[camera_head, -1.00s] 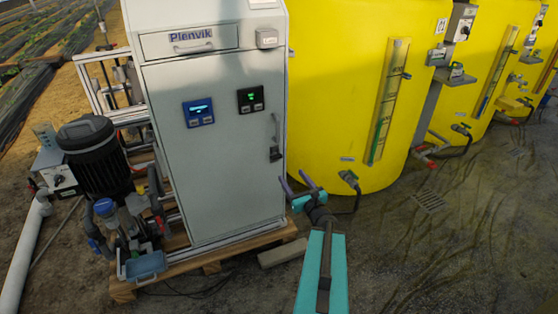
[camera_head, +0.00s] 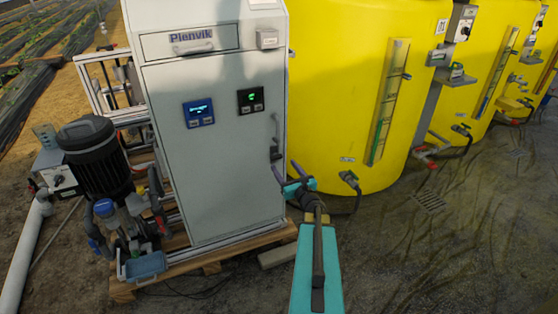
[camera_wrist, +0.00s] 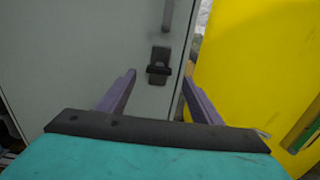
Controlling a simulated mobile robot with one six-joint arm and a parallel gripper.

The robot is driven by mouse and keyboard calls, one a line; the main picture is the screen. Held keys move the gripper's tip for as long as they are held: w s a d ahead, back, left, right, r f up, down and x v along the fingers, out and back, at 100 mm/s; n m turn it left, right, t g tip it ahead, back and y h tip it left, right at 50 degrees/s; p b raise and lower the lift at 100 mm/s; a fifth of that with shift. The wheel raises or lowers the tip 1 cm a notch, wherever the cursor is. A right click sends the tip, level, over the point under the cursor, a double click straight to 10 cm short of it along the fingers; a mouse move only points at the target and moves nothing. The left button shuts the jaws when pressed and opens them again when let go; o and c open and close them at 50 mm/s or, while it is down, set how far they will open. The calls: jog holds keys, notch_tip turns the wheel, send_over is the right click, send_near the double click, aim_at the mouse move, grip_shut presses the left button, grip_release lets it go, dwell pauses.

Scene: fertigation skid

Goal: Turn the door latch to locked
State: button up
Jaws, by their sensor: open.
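The door latch (camera_head: 275,153) is a small dark fitting near the right edge of the grey cabinet door (camera_head: 222,165), below a vertical handle (camera_head: 274,128). In the wrist view the latch (camera_wrist: 159,66) shows a dark plate with a black lever lying roughly crosswise. My gripper (camera_head: 288,168) is open and empty, just to the right of and below the latch in the head view. In the wrist view its two purple fingers (camera_wrist: 158,88) are spread, with the latch ahead between and beyond their tips. They appear apart from it.
A large yellow tank (camera_head: 345,100) stands close to the right of the cabinet. The cabinet rests on a wooden pallet (camera_head: 210,262). A black pump motor (camera_head: 92,155) is at the left.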

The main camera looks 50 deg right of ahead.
aim_at(278, 158)
jog(key=shift+x, duration=3.25)
jog(key=c, duration=1.1)
jog(key=shift+o, duration=0.2)
